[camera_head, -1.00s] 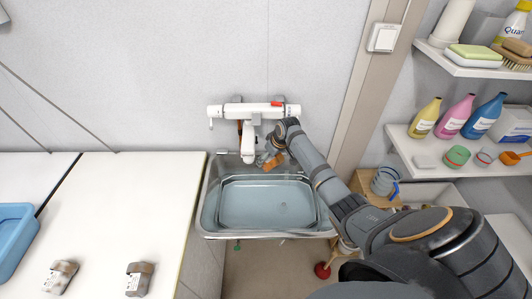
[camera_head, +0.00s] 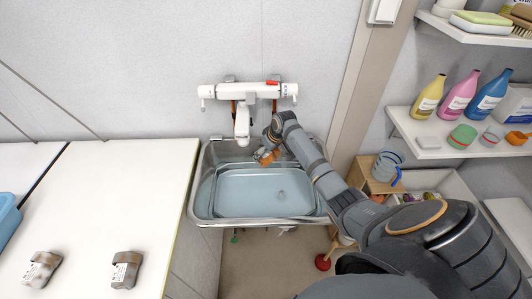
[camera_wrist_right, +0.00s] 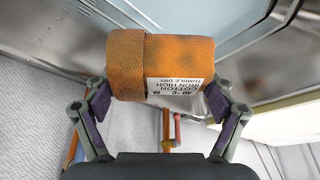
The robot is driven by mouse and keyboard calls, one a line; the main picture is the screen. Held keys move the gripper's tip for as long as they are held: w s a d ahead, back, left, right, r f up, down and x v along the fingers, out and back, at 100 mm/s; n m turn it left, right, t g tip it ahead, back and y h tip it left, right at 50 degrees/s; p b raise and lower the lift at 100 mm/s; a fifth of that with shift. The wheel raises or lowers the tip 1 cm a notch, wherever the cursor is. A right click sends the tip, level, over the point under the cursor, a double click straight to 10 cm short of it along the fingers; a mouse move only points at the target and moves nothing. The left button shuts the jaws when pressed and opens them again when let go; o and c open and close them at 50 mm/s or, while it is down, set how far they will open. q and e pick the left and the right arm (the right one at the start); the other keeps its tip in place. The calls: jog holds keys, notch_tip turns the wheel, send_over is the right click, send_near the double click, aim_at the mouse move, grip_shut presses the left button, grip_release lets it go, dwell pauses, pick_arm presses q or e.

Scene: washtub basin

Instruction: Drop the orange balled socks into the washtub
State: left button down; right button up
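The orange balled socks (camera_wrist_right: 165,62), with a white care label, sit between the two fingers of my right gripper (camera_wrist_right: 162,100), which is shut on them at both ends. In the head view the orange socks (camera_head: 266,156) show small at the tip of my right gripper (camera_head: 270,146), over the back edge of the sink. The washtub (camera_head: 218,208) is a grey rectangular tub of bluish water inside the steel sink, just in front of the socks. My left gripper is not in view.
A white wall faucet (camera_head: 242,120) stands just left of my right gripper. Two brownish labelled bundles (camera_head: 126,269) (camera_head: 40,268) lie on the white counter (camera_head: 120,190) at left. Shelves with bottles (camera_head: 458,98) and a wooden stool (camera_head: 376,176) stand at right.

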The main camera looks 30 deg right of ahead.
jog(key=shift+o, duration=1.1)
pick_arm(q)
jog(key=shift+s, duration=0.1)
pick_arm(e)
jog(key=shift+r, duration=0.25)
jog(key=v, duration=1.1)
jog(key=shift+r, duration=0.2)
jog(key=shift+s, duration=0.1)
